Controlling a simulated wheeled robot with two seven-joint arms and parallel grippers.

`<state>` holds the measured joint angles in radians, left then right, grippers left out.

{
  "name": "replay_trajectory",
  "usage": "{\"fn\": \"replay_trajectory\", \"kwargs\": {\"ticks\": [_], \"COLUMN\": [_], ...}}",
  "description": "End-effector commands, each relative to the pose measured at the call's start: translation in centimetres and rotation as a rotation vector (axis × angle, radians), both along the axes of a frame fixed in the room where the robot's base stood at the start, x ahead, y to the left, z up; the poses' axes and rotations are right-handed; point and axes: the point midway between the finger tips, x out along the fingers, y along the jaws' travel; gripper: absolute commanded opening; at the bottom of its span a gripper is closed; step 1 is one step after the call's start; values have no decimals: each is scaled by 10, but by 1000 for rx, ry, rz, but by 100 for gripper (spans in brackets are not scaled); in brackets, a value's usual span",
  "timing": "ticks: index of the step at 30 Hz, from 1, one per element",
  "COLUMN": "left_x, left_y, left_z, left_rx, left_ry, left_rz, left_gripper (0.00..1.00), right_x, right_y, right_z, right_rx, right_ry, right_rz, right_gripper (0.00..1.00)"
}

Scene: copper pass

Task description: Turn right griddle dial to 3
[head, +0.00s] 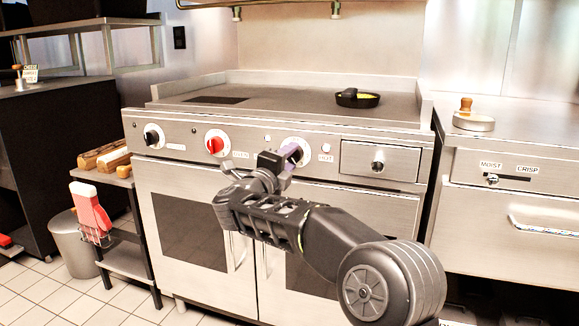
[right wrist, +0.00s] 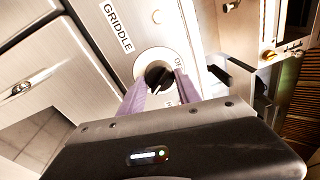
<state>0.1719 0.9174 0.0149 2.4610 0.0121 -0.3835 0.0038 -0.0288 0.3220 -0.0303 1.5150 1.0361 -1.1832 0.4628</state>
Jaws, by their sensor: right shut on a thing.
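The right griddle dial (right wrist: 158,75) is a black knob on a pale round plate on the stove's front panel. In the right wrist view the word GRIDDLE stands beside it. My right gripper (right wrist: 160,88) has its two purple fingers on either side of the black knob, shut on it. In the head view my right gripper (head: 283,160) covers most of the dial's round plate (head: 296,145). The number the dial points to cannot be read. My left gripper is not in view.
The griddle top (head: 290,97) carries a small black pan (head: 357,98). A red knob (head: 215,143) and a black knob (head: 153,137) sit left on the panel. A drawer (head: 380,162) is right of the dial. Oven doors lie below.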

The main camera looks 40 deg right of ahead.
Motion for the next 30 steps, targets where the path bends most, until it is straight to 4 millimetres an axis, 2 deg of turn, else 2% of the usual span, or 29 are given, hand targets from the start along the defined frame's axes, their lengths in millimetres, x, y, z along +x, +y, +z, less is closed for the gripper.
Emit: {"fn": "replay_trajectory", "kwargs": {"ticks": [9,22,23,30], "left_x": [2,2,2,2], "left_y": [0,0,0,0], "left_z": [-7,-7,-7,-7], "left_rx": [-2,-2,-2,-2], "left_ry": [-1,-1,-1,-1], "left_rz": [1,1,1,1], "left_gripper": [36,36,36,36], "right_x": [0,0,0,0], "right_y": [0,0,0,0], "right_z": [-1,-1,-1,0], "right_rx": [65,72,72,71], "right_ry": [-91,-101,-101,-100], "right_rz": [0,0,0,-1], "right_gripper": [0,0,41,61]}}
